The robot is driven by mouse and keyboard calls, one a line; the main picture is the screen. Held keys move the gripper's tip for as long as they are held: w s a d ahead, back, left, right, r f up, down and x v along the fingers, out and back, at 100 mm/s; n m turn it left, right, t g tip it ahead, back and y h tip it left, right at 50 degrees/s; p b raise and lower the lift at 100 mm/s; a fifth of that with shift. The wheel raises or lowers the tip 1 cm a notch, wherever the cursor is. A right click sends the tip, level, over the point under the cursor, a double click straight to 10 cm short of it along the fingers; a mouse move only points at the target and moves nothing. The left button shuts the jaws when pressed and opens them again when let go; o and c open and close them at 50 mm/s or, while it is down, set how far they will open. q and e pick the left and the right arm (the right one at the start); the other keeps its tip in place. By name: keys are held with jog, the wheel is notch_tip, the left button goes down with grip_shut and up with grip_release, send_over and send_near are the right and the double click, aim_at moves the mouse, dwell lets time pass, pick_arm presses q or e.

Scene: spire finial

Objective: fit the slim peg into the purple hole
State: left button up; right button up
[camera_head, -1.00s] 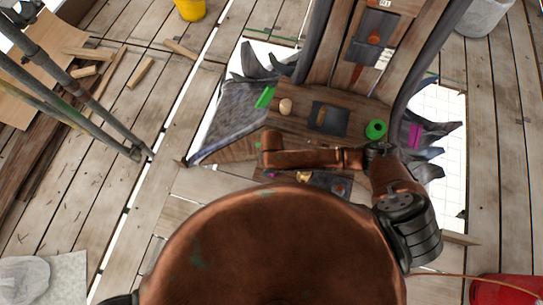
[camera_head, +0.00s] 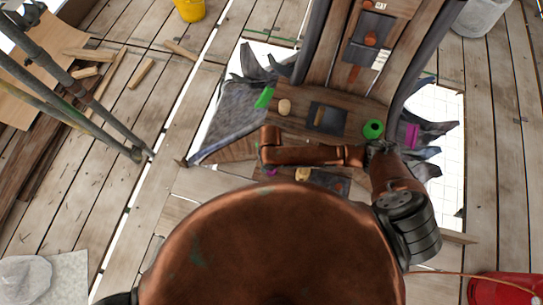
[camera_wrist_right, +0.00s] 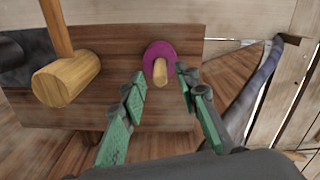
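In the right wrist view, a purple ring (camera_wrist_right: 160,56) sits on the face of a brown wooden board. The slim peg (camera_wrist_right: 160,72), pale wood, sticks out of the ring's middle towards the camera; how deep it sits cannot be seen. My right gripper (camera_wrist_right: 161,84) is open, its green fingers on either side of the peg with gaps, not closed on it. In the head view only a sliver of purple (camera_head: 271,172) shows below my right arm, and the right gripper itself is hidden. My left gripper is not in view.
A thick pale wooden cylinder with a stick (camera_wrist_right: 66,80) stands left of the ring. A yellow bucket (camera_head: 190,9) stands far off.

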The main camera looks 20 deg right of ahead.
notch_tip(320, 180, up, 8)
jog(key=shift+p, duration=1)
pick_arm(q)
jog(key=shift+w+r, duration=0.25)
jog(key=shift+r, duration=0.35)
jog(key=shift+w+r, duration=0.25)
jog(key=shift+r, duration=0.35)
